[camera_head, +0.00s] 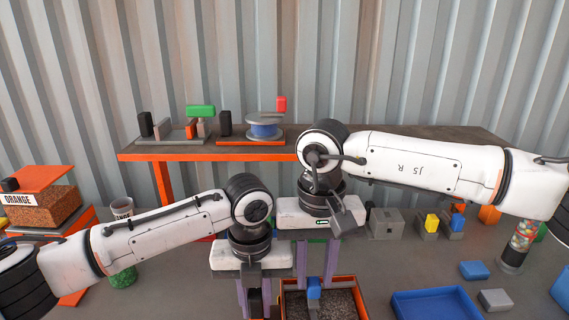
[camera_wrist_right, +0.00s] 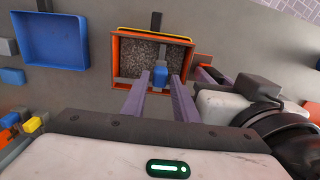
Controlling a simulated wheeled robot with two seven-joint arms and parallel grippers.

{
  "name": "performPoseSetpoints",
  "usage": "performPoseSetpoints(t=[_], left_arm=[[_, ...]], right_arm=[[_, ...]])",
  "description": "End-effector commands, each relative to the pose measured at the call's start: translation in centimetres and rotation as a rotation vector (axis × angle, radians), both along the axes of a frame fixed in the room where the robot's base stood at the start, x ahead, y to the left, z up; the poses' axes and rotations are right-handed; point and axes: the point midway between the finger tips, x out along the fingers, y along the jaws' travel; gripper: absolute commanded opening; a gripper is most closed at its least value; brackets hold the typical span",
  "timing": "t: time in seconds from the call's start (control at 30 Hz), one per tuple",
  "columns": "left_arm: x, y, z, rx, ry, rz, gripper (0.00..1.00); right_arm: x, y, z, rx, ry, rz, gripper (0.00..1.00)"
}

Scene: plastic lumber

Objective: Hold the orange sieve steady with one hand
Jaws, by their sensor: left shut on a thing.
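The orange sieve (camera_head: 346,281), a rectangular frame with grey gravel inside, is at the bottom middle of the head view, partly cut off. The right wrist view shows its frame (camera_wrist_right: 114,55) more fully. My left gripper (camera_head: 254,308) is at its left side, shut on a dark handle-like part (camera_head: 254,298). In the right wrist view, my left gripper (camera_wrist_right: 210,76) is beside the sieve's right edge.
A blue tray (camera_head: 437,303) lies right of the sieve. Blue (camera_head: 474,270) and grey (camera_head: 495,299) blocks lie near it. A raised shelf (camera_head: 380,143) with tools stands behind. A box marked ORANGE (camera_head: 45,208) is at left, a jar of coloured pieces (camera_head: 518,243) at right.

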Motion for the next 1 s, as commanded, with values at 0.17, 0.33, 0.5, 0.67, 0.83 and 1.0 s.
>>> performPoseSetpoints(t=[0.17,0.33,0.5,0.67,0.83,1.0], left_arm=[[0.0,0.0,0.1,-0.001,-0.001,0.0,0.0],[0.0,0.0,0.1,-0.001,-0.001,0.0,0.0],[0.0,0.0,0.1,-0.001,-0.001,0.0,0.0],[0.0,0.0,0.1,-0.001,-0.001,0.0,0.0],[0.0,0.0,0.1,-0.001,-0.001,0.0,0.0],[0.0,0.0,0.1,-0.001,-0.001,0.0,0.0]], right_arm=[[0.0,0.0,-1.3,0.0,-0.001,-0.001,0.27],[0.0,0.0,-1.7,0.0,-0.001,-0.001,0.27],[0.0,0.0,-1.7,0.0,-0.001,-0.001,0.27],[0.0,0.0,-1.7,0.0,-0.001,-0.001,0.06],[0.0,0.0,-1.7,0.0,-0.001,-0.001,0.0],[0.0,0.0,-1.7,0.0,-0.001,-0.001,0.0]])
